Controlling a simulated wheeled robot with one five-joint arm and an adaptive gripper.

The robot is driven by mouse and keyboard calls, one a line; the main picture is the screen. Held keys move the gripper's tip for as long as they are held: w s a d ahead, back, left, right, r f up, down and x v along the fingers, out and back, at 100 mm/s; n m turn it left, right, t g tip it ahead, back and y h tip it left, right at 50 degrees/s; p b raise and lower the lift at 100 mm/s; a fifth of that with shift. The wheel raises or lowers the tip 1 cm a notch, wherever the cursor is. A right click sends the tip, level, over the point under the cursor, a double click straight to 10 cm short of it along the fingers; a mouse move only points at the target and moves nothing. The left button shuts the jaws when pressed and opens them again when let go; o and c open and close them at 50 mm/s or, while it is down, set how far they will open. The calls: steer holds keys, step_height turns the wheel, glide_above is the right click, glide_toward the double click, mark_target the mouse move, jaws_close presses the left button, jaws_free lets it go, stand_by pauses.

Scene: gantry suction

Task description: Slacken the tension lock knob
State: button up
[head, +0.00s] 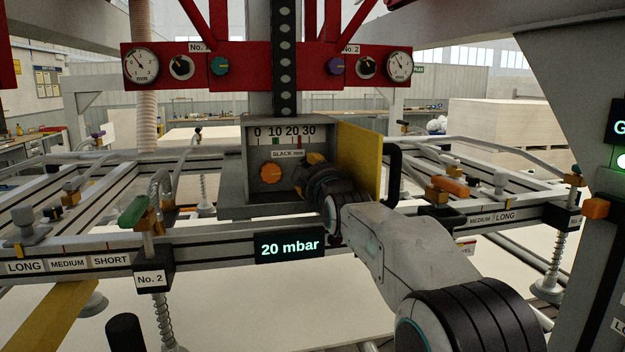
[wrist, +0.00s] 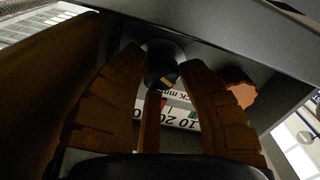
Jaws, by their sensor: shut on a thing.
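The open grey slack box (head: 232,150) stands at the middle of the gantry beam in the head view. My gripper (head: 305,168) reaches into its right half and hides what it holds there. In the wrist view, upside down, my brown fingers (wrist: 163,72) are closed around a dark round knob (wrist: 163,50) on the back wall. I read no label on this knob. An orange knob (head: 271,172) sits apart from my gripper, to its left; it also shows in the wrist view (wrist: 240,92). The slack scale (head: 285,132) runs 0 to 30 above, with green and red marks.
A yellow door (head: 358,158) with a black handle (head: 394,170) stands open close right of my arm. The box walls surround my gripper closely. Below is a display reading 20 mbar (head: 290,247). A green lever (head: 134,212) and an orange lever (head: 450,186) stand on the frame.

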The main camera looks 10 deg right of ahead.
steer(key=shift+r+n, duration=0.4)
steer(key=shift+n, duration=0.1)
steer(key=o, duration=1.2)
steer(key=shift+a+f, duration=0.15)
steer(key=shift+f, duration=0.15)
steer(key=shift+f, duration=0.15)
steer(key=shift+s, duration=0.1)
steer(key=s, duration=0.6)
steer(key=shift+r, duration=0.25)
steer(key=shift+s, duration=0.9)
